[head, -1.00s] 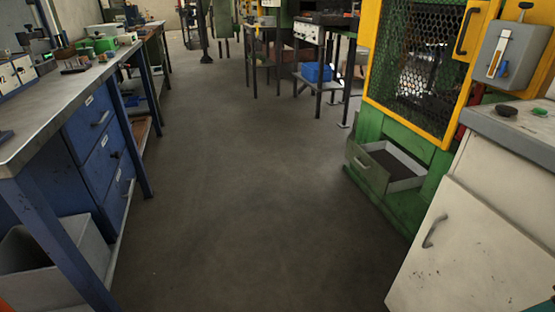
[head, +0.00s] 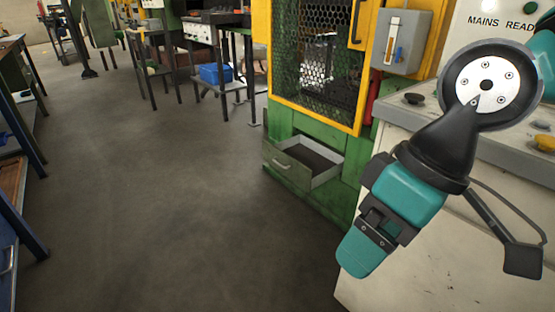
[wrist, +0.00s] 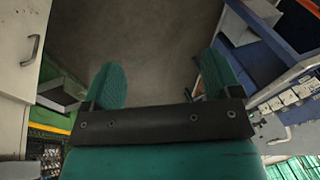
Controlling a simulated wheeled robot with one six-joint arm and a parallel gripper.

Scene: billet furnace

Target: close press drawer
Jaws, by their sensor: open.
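The press drawer (head: 287,173) is low in the green base of the press (head: 345,205). The drawer (wrist: 62,90) shows there at the left, beside the left finger, partly hidden.
A pale cabinet (head: 395,260) stands close at the right, behind my arm, with dark knobs on its top. The yellow-framed mesh guard (head: 318,60) is above the drawer. A blue workbench (head: 22,225) is at the left. The floor (head: 150,200) between is clear.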

